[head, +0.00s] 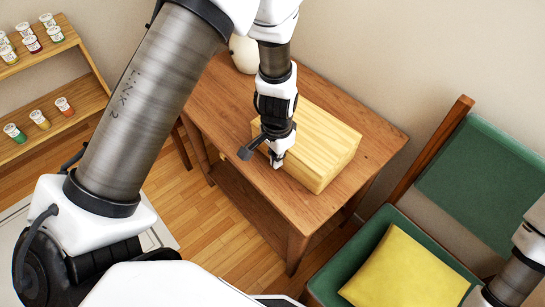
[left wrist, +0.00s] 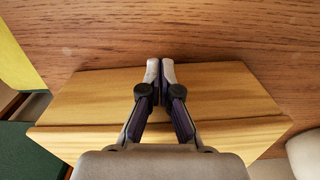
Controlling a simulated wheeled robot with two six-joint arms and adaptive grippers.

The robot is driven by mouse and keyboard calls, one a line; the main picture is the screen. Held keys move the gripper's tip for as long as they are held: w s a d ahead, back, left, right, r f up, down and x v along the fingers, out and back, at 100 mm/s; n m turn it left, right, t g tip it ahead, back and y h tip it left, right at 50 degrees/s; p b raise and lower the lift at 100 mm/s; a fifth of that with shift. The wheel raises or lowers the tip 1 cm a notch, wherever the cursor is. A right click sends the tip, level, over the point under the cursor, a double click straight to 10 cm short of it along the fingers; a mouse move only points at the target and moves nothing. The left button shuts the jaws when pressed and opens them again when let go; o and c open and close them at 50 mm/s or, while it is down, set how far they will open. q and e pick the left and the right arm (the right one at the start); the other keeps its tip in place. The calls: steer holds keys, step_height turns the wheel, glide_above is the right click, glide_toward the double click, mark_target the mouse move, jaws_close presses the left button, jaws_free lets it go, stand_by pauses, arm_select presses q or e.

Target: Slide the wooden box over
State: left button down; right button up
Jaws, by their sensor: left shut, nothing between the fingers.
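The wooden box (head: 318,138) is a pale, long block lying on a brown wooden table (head: 335,87), with its long side running from upper left to lower right. My left gripper (head: 276,162) comes down at the box's near long side, left of its middle. In the left wrist view the box (left wrist: 85,98) spans the picture under the gripper (left wrist: 160,66), whose fingertips lie together at the box's edge beside bare table. The fingers are shut and empty. Whether they touch the box cannot be told. My right gripper is outside the view.
A pale rounded vessel (head: 243,53) stands at the table's far left. A green chair (head: 487,175) with a yellow cushion (head: 402,273) stands right of the table. A shelf (head: 45,72) with several small jars is at left. Bare tabletop lies in front of the box.

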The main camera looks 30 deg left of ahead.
mark_target(298, 137)
arm_select(q)
steer(key=shift+w, duration=0.1)
steer(key=shift+w+d+r, duration=0.1)
steer(key=shift+w+d, duration=0.05)
steer(key=shift+w, duration=0.2)
steer(key=w, duration=0.2)
steer(key=w+d+p, duration=0.1)
steer(key=w, duration=0.1)
steer(key=w+d+p, duration=0.1)
steer(key=shift+w+d, duration=0.15)
steer(key=shift+w, duration=0.25)
steer(key=w+d, duration=0.1)
steer(key=w, duration=0.3)
steer(key=w+d, duration=0.1)
steer(key=w, duration=0.1)
steer(key=shift+w+d, duration=0.35)
steer(key=shift+w, duration=0.05)
